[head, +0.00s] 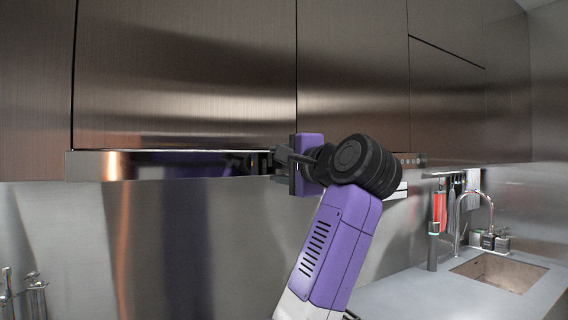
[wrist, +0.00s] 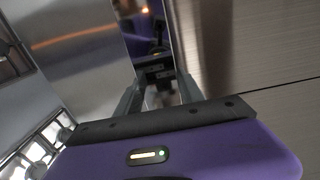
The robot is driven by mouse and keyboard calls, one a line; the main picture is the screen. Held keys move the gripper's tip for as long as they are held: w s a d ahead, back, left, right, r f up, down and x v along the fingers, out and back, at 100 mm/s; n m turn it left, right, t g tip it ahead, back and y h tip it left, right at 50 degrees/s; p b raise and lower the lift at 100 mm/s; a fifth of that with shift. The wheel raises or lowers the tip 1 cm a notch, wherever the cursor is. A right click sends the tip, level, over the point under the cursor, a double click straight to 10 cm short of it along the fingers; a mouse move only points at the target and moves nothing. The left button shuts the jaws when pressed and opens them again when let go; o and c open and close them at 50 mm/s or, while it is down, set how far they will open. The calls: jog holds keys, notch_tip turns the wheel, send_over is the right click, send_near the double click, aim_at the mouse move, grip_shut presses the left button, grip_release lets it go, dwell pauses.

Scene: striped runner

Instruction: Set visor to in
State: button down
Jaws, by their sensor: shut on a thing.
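The visor (head: 135,166) is a long shiny metal strip under the upper cabinets in the head view. It also shows in the wrist view as a reflective band (wrist: 148,22) running away from the fingers. My gripper (head: 273,166) is at the visor's front, right of the middle of its visible length. In the wrist view, my gripper (wrist: 158,72) has its fingers closed on the visor's edge. The fingers and purple wrist hide the exact contact and part of the visor's right side.
Brushed metal cabinets (head: 190,75) stand directly above the visor. A metal backsplash (head: 160,245) is below. At the right, a counter (head: 420,290) holds a sink (head: 497,272), a curved faucet (head: 462,215) and small bottles (head: 488,240). Red-handled utensils (head: 439,207) hang near the faucet.

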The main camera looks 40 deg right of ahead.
jog(key=shift+x, duration=0.85)
jog(key=c, duration=0.7)
grip_release()
jog(key=shift+w, duration=0.15)
jog(key=b+v, duration=0.2)
jog(key=v, duration=0.6)
jog(key=shift+w, duration=0.1)
